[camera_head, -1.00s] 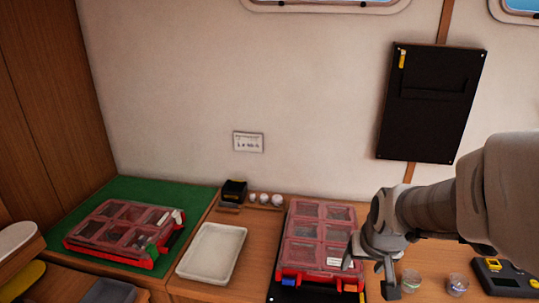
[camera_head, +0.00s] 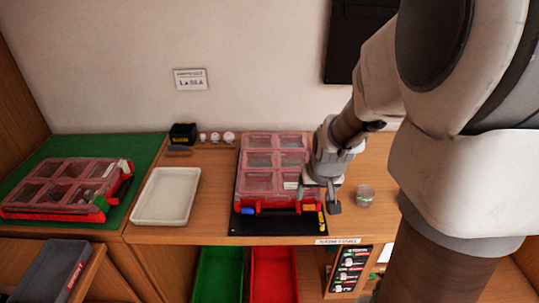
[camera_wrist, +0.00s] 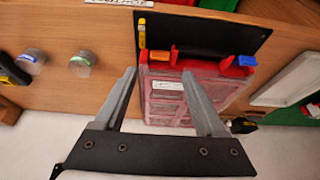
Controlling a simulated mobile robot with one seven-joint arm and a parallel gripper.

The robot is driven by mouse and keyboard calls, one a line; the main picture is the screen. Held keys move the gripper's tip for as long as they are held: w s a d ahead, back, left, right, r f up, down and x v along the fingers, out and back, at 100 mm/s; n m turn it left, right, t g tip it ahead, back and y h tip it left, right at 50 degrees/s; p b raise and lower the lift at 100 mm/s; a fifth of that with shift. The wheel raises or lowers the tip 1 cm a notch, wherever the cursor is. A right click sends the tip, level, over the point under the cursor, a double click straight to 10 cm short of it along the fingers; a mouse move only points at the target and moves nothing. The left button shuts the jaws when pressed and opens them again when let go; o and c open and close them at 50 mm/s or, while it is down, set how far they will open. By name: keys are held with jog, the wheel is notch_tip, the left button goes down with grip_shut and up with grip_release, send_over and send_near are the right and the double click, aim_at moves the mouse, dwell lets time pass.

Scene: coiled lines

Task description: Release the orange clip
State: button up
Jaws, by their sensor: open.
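The red case (camera_head: 240,200) with a clear compartment lid lies on a black mat (camera_head: 262,226) on the wooden counter; its lid looks closed. The orange clip (camera_head: 309,208) is at the right of the case's front edge. It also shows in the wrist view (camera_wrist: 174,54). A blue clip (camera_head: 247,211) is at the left of the same edge. My gripper (camera_head: 320,198) is open and empty at the case's front right corner. In the wrist view, my open fingers (camera_wrist: 159,73) point towards that edge, with the orange clip just beyond the tips. I see no clear contact.
A small clear jar (camera_head: 365,196) stands right of my gripper; the wrist view shows two jars. A yellow-tipped tool (camera_head: 321,222) lies on the mat's right edge. A white tray (camera_head: 165,197) and another red case (camera_head: 52,191) on a green mat (camera_head: 140,150) are left.

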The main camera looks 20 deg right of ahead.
aim_at(310, 206)
jog(key=b+x, duration=0.4)
jog(key=x, duration=0.3)
jog(key=shift+w+f, duration=0.1)
jog(key=shift+f, duration=0.1)
grip_shut()
